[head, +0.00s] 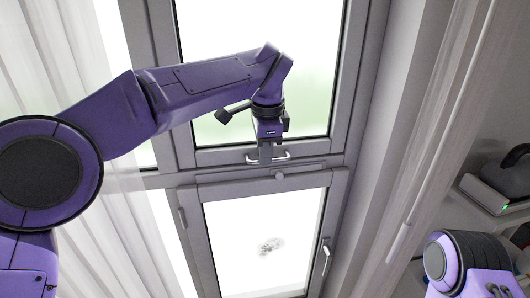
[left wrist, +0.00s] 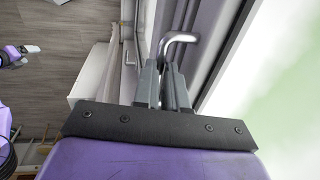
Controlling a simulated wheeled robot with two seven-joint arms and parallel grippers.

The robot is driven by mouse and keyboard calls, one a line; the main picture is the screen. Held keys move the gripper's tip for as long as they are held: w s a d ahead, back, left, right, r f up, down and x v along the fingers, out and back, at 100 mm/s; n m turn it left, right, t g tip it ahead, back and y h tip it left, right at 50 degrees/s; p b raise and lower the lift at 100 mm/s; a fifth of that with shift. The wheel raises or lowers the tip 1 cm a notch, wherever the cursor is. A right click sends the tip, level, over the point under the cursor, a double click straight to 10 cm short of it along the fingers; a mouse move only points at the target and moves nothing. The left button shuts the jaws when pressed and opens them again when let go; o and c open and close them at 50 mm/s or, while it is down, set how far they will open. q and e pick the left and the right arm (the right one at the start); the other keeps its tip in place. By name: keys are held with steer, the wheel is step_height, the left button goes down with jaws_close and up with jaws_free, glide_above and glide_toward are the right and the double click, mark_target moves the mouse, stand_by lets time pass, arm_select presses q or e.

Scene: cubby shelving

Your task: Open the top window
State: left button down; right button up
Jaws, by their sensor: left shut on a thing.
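The top window (head: 310,40) is a tall glass pane in a grey frame in the head view. Its sash looks flush with the surrounding frame. A silver bar handle (head: 283,157) is on its bottom rail, and it shows as a bent metal bar in the left wrist view (left wrist: 182,37). My left gripper (head: 266,157) reaches down in front of the rail and is shut on the handle. Its two grey fingers (left wrist: 168,72) stand close together at the bar in the left wrist view. The fingers hide part of the handle.
A lower window (head: 240,235) with a side handle (head: 326,258) is below the top one. A white curtain (head: 50,60) hangs at left, and another curtain (head: 440,120) is at right. A dark object (head: 510,175) stands on a shelf at the right edge.

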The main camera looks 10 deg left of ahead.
arm_select(q)
steer(key=shift+t, duration=0.5)
steer(key=w, duration=0.2)
steer(key=w+a, duration=0.1)
steer(key=w, duration=0.1)
steer(key=w+a+f, duration=0.1)
steer(key=w, duration=0.2)
steer(key=shift+a+f, duration=0.1)
steer(key=c, duration=1.2)
jaws_free()
steer(key=shift+w, duration=0.1)
steer(key=shift+o, duration=0.2)
steer(key=shift+w, duration=0.25)
